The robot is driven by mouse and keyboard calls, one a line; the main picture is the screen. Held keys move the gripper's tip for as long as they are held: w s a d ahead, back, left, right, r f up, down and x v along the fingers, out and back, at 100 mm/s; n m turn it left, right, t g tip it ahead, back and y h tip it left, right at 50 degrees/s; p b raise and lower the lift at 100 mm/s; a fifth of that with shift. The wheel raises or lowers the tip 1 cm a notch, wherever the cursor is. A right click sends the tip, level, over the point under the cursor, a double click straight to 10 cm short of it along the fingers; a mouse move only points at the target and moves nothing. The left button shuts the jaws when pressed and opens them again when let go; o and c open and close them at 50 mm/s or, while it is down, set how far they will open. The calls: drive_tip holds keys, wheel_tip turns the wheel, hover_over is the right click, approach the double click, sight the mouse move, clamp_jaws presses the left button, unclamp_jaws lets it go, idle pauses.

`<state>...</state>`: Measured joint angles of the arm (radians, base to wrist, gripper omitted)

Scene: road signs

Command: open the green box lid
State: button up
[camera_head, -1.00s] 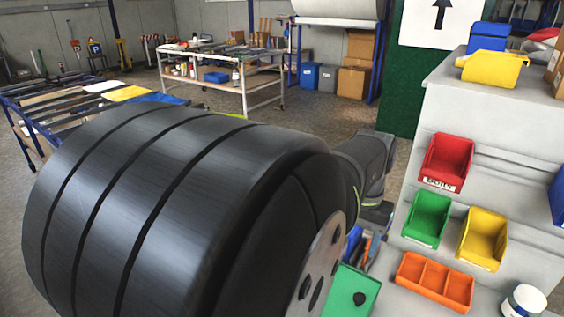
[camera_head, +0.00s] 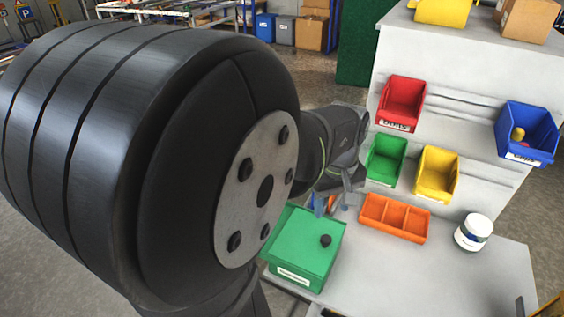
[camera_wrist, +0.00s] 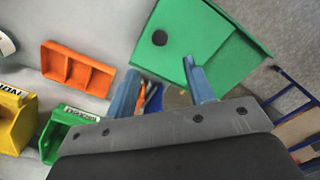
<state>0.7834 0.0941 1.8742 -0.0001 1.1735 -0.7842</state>
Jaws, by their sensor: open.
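The green box (camera_head: 295,283) stands at the left edge of the worktop. Its flat green lid (camera_head: 300,235) is down and carries a round black knob (camera_head: 325,240). In the wrist view the lid (camera_wrist: 205,45) is at the top, with the knob (camera_wrist: 160,38) left of its middle. My gripper (camera_wrist: 160,67) is open and empty; its two blue-grey fingers are spread, and the right one overlaps the view of the lid's edge. In the head view my gripper (camera_head: 343,190) hangs behind the lid, and my arm hides part of the box's left side.
Several small tools (camera_head: 319,206) stand behind the box, under my gripper. An orange divided tray (camera_head: 395,218) and a white jar (camera_head: 473,232) are to the right. Green (camera_head: 386,160) and yellow bins (camera_head: 437,173) hang behind. The front right worktop is clear.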

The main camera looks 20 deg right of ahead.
sight(325, 238)
wheel_tip(325, 238, down, 11)
drive_tip(key=shift+f, duration=0.1)
idle(0.3)
clamp_jaws()
drive_tip(key=shift+w+a, duration=0.1)
